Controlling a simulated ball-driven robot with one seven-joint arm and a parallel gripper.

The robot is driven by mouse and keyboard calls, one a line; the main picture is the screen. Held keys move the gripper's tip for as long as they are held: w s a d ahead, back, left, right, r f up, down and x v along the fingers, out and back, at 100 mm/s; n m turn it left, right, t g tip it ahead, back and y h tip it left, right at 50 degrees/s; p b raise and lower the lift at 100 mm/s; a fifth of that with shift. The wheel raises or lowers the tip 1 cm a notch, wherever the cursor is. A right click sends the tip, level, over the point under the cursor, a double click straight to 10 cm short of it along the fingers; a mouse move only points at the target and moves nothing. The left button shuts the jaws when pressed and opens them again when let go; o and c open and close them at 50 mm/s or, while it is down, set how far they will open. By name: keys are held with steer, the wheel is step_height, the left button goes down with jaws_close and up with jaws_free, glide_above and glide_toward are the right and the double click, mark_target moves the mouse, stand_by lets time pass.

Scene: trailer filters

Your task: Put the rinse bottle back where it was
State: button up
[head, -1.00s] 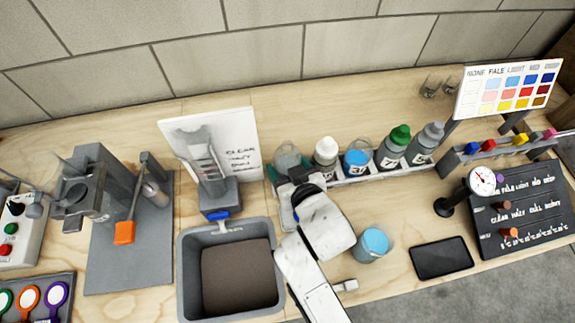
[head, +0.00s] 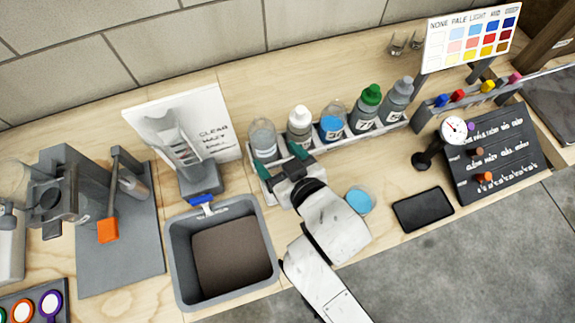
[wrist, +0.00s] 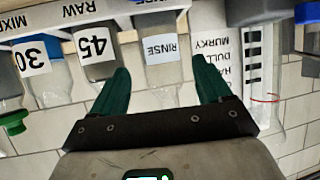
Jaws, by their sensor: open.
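The rinse bottle (head: 264,142), clear and capless-looking, stands upright at the left end of the white bottle rack (head: 385,130). In the wrist view the rinse bottle (wrist: 163,50) shows its RINSE label, and the picture is turned so that bottle tops point down. My gripper (head: 282,160) is open just in front of the bottle. In the wrist view the green fingers of my gripper (wrist: 162,82) stand wide apart on either side of the bottle's line, with visible gaps. The bottle's base is partly hidden by the fingers and rack.
A white-capped bottle (head: 300,122) stands close right of it, then several more bottles. A sign board (head: 190,130) and grey basin (head: 175,260) are to the left. A cup of blue liquid (head: 360,201) and a dark tablet (head: 423,209) lie right of my arm.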

steer(key=shift+v, duration=2)
